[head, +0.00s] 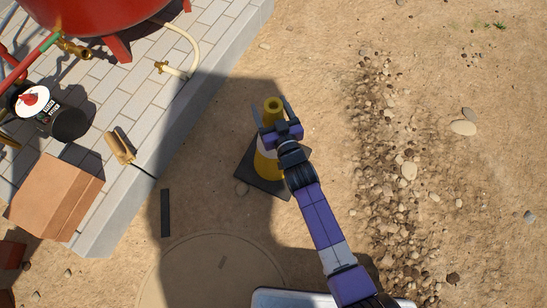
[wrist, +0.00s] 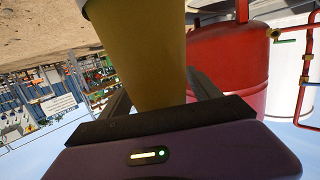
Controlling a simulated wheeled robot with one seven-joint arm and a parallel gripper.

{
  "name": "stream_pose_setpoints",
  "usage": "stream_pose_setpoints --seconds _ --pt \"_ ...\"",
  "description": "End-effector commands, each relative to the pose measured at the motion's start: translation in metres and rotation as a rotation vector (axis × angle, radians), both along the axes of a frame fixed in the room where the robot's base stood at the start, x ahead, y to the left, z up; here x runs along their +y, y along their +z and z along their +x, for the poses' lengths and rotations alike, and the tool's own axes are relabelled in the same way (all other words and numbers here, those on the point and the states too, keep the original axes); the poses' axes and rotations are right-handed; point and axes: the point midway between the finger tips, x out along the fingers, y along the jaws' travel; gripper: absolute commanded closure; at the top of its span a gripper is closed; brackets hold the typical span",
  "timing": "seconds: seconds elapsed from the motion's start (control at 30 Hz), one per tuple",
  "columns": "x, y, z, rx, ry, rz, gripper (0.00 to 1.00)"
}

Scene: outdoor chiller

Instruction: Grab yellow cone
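The yellow cone (head: 273,106) has a white band and stands upright on a black square base (head: 264,186) on the sandy ground. My gripper (head: 271,108) is at its top, with one finger on each side of the narrow tip. In the wrist view the cone's yellow body (wrist: 145,60) lies between the fingers of my gripper (wrist: 138,80). A gap shows between the left finger and the cone; the right finger is close to it, and contact cannot be told. The gripper looks open. My wrist and arm hide part of the cone's right side.
A paved slab (head: 150,100) on the left carries a red tank (head: 90,12), a cardboard box (head: 55,198), a yellow-handled tool (head: 121,147) and a hose (head: 190,48). A dark strip (head: 165,213) and a round cover (head: 205,275) lie nearer. Stones (head: 408,171) are scattered on the right.

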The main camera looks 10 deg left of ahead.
Motion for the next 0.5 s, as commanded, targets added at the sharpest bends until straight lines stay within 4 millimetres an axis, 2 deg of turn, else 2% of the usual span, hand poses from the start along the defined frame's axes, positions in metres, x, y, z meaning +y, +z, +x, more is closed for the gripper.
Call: stream_pose_setpoints --seconds 0.03,0.33,0.5 --pt "0.0000 0.0000 -0.0001 0.000 0.000 0.000 0.41" --pt "-0.0001 -0.0001 -0.0002 0.000 0.000 0.000 0.99" --pt "0.0009 0.0058 0.0020 -0.011 0.001 0.005 1.00"
